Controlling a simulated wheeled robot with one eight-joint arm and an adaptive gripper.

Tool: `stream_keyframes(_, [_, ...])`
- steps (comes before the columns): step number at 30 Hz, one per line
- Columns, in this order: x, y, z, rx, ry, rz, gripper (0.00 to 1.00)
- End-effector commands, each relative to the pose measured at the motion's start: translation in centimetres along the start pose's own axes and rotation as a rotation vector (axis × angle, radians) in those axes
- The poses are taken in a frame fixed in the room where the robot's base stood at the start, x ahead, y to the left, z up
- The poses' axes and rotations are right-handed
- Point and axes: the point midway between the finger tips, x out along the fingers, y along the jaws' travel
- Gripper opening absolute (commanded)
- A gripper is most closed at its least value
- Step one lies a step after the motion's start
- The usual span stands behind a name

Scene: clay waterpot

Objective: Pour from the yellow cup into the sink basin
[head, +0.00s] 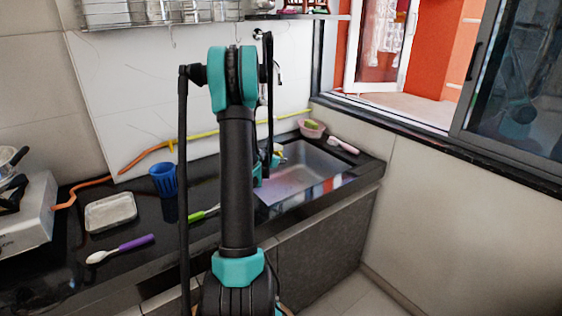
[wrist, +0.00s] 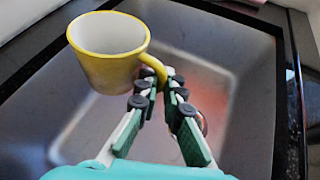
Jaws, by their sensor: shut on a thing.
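The yellow cup (wrist: 103,69) with a pale inside is at the upper left of the wrist view, its mouth turned up and its handle toward me. My gripper (wrist: 163,77) is shut on the cup's handle. The cup looks roughly upright, held above the grey sink basin (wrist: 225,50). I cannot make out any contents in it. In the head view my arm hides most of the gripper and cup, over the left side of the sink basin (head: 312,162).
A pink bowl (head: 311,128) and a pink-handled brush (head: 344,145) lie behind the basin. A blue cup (head: 163,180), a tray (head: 110,212) and a purple-handled spoon (head: 122,248) are on the black counter at left. A window stands at the right.

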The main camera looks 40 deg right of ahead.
Motion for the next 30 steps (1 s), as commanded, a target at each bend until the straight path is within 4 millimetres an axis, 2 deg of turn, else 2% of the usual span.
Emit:
stream_keyframes(7, [-0.2, 0.1, 0.3, -0.01, -0.007, -0.003, 0.0])
stream_keyframes(22, [-2.2, 0.7, 4.0, -0.134, -0.1, -0.056, 0.0])
stream_keyframes(30, [-2.4, 0.7, 4.4, -0.147, -0.11, -0.061, 0.0])
